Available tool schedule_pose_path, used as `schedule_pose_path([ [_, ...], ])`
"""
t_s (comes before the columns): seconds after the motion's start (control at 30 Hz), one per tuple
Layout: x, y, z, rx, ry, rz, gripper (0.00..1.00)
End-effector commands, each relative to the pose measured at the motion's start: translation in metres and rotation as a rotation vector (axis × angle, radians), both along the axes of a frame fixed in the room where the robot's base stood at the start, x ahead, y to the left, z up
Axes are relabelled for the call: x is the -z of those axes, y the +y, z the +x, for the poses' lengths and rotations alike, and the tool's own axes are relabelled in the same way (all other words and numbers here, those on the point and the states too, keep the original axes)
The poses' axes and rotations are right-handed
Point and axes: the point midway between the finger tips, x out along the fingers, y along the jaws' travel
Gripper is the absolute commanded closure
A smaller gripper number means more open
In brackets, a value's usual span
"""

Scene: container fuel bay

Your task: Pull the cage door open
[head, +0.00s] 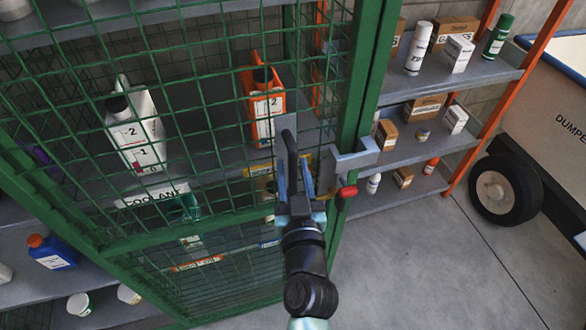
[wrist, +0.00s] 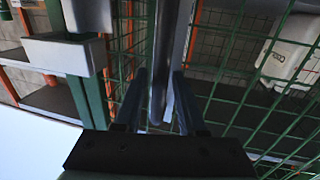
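The cage door (head: 215,130) is a green frame with wire mesh. It appears closed against the green post (head: 368,85) on its right. A grey upright bar handle (head: 289,145) stands out from the door near its right side. It also shows in the wrist view (wrist: 160,75). My gripper (head: 295,178) is at the handle's lower part. In the wrist view my gripper (wrist: 160,100) is open, with one finger on each side of the bar and gaps showing. A grey latch bracket (head: 352,160) with a red knob (head: 348,191) sits right of the handle.
Behind the mesh, shelves hold a white coolant jug (head: 137,135) and an orange jug (head: 265,110). An open shelf rack (head: 455,75) with cans and boxes stands at the right. A wheeled dumper (head: 500,190) is at far right. The grey floor (head: 430,265) is clear.

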Motion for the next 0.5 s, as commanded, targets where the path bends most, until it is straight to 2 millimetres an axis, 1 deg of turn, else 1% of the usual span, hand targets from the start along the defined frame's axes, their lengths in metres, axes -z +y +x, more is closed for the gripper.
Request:
schedule_pose_path([
  [0.03, 0.0, 0.0, -0.0002, 0.0, 0.0, 0.0, 0.71],
  [0.1, 0.0, -0.0001, -0.0002, 0.0, 0.0, 0.0, 0.84],
  [0.2, 0.0, -0.0001, -0.0003, 0.0, 0.0, 0.0, 1.0],
  [0.5, 0.0001, -0.0001, -0.0004, 0.0, 0.0, 0.0, 1.0],
])
